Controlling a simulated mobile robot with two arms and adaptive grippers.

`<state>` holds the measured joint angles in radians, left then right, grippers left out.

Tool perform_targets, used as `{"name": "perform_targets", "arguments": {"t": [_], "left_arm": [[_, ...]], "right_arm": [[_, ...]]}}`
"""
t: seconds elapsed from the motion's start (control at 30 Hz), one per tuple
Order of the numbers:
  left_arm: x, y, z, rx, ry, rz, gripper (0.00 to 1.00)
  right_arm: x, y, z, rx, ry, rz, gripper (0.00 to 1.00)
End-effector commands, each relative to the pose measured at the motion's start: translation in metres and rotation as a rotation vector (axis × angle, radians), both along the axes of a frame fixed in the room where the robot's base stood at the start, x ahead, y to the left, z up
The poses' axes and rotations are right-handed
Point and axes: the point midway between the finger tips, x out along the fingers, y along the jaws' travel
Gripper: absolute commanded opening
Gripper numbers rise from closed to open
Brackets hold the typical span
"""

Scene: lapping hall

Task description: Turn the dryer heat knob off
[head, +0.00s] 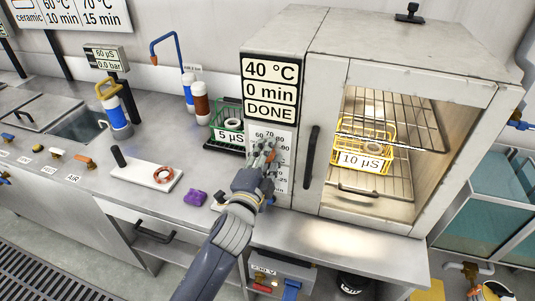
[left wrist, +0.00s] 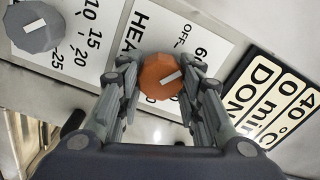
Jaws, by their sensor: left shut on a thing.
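The dryer (head: 373,50) stands at the right of the bench, with a display (head: 270,87) reading 40 °C, 0 min, DONE. Its heat knob is a round orange-brown knob (left wrist: 160,80) with a white pointer line, on a white dial plate (left wrist: 160,32) with OFF and 60 visible. The pointer aims to the right in the left wrist view, away from OFF; the exact mark is hidden. My left gripper (left wrist: 163,88) is shut on this knob, one finger on each side. In the head view my left gripper (head: 265,157) covers the knob. My right gripper is not in view.
A grey timer knob (left wrist: 35,27) sits beside the heat dial. The dryer's door handle (head: 309,157) is just right of the controls. A yellow basket (head: 375,160) is inside. A green basket (head: 225,117), a purple object (head: 194,198) and a white plate (head: 140,172) are on the bench.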

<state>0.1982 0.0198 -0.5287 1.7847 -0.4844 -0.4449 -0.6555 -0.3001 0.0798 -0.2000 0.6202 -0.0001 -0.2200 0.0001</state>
Motion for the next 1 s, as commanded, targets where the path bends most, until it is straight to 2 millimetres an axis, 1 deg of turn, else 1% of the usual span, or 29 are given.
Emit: {"name": "perform_targets", "arguments": {"t": [0.2,0.5,0.73,1.0], "left_arm": [[0.000,0.000,0.000,-0.176,0.062,0.000,0.10],[0.000,0.001,0.000,-0.348,0.118,0.001,0.10],[0.000,0.001,0.000,-0.410,0.137,0.002,0.10],[0.000,0.001,0.000,-0.429,0.143,0.001,0.10]], "right_arm": [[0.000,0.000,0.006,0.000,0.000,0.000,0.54],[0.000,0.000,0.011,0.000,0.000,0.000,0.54],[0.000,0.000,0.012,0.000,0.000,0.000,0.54],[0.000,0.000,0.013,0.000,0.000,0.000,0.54]]}}
